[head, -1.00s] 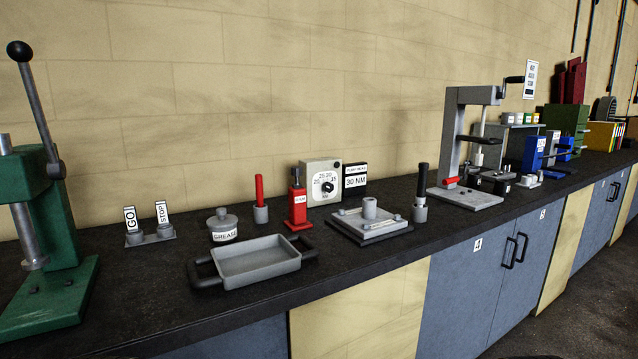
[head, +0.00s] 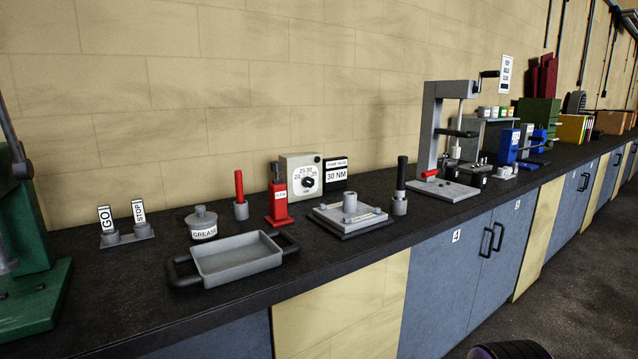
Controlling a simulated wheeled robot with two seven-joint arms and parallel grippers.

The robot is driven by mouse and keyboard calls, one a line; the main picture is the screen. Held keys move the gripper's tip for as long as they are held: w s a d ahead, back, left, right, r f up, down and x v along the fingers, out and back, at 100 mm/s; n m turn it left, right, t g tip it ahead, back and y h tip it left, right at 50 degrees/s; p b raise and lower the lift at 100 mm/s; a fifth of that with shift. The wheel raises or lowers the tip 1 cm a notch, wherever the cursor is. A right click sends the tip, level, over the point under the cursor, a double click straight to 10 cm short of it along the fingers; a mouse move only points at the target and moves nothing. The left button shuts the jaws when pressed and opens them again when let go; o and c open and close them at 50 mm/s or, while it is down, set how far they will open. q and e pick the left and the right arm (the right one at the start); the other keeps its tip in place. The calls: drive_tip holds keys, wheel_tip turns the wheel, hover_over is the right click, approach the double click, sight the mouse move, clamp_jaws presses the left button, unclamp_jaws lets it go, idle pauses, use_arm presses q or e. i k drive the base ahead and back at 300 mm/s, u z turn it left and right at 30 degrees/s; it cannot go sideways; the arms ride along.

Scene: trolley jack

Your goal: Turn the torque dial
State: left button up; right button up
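The torque dial is a black knob (head: 308,182) on the front of a cream box (head: 289,165) at the back of the workbench, left of the picture's middle. Numbers are printed around the knob; its exact setting is too small to read. A black sign (head: 336,175) reading 30 NM stands just right of the box. A red jack-like item (head: 278,200) stands in front of the box's left side. Neither of my grippers is in view.
A grey tray (head: 238,258) with black handles sits near the bench's front edge. A grey plate fixture (head: 350,217) and a black-handled tool (head: 400,190) stand right of it. A green press (head: 30,260) is at far left. GO and STOP levers (head: 125,225) stand behind left.

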sight(309, 182)
drive_tip(key=z, duration=2)
drive_tip(key=i, duration=2.15)
drive_tip(key=u, duration=2)
